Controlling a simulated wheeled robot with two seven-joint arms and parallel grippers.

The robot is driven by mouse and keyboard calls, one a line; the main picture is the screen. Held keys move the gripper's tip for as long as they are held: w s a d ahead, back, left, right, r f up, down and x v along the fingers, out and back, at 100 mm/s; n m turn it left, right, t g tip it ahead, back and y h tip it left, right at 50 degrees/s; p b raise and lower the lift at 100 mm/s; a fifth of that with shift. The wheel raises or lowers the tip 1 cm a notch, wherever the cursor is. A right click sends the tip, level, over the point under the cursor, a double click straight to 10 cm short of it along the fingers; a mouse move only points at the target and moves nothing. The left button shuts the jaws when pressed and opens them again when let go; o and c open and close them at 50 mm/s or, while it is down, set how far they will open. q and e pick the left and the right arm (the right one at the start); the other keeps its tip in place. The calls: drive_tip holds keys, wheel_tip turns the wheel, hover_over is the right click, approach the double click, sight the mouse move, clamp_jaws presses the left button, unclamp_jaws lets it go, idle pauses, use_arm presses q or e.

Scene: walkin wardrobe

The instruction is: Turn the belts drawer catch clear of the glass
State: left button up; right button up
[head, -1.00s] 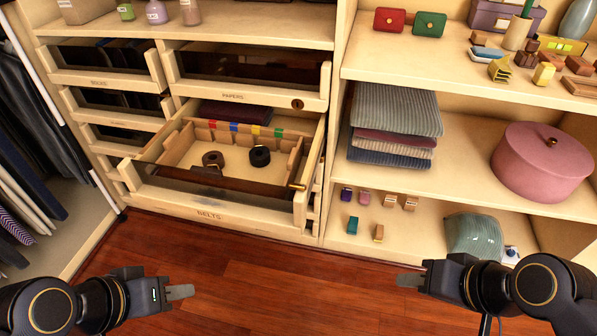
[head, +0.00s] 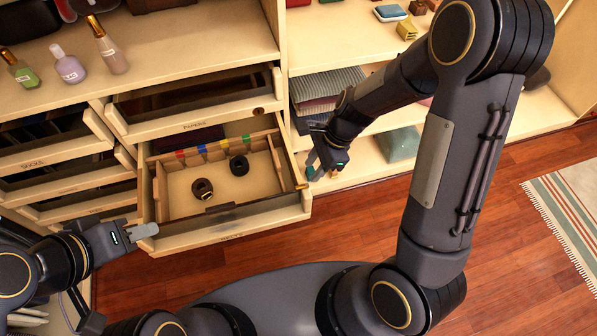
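The belts drawer (head: 270,223) stands pulled out, with rolled belts (head: 202,189) inside. A dark glass strip (head: 215,213) runs along its front. The small brass catch (head: 301,187) sits at the right end of the drawer front, at the glass edge; its exact angle is too small to tell. My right gripper (head: 322,168) is just above and right of the catch, apparently apart from it; its finger gap is unclear. My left gripper (head: 146,231) is beside the drawer's front left corner, with nothing visible in it. Its fingers overlap in this view.
The papers drawer (head: 190,126) is above, with a round lock. Other drawers (head: 65,155) stand at the left. Bottles (head: 68,66) stand on top. The wooden floor in front is partly clear; a striped rug (head: 570,215) lies right.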

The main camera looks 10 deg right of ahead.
sight(302, 186)
drive_tip(key=x, duration=0.7)
drive_tip(key=shift+b, duration=0.4)
drive_tip(key=shift+r, duration=0.1)
clamp_jaws()
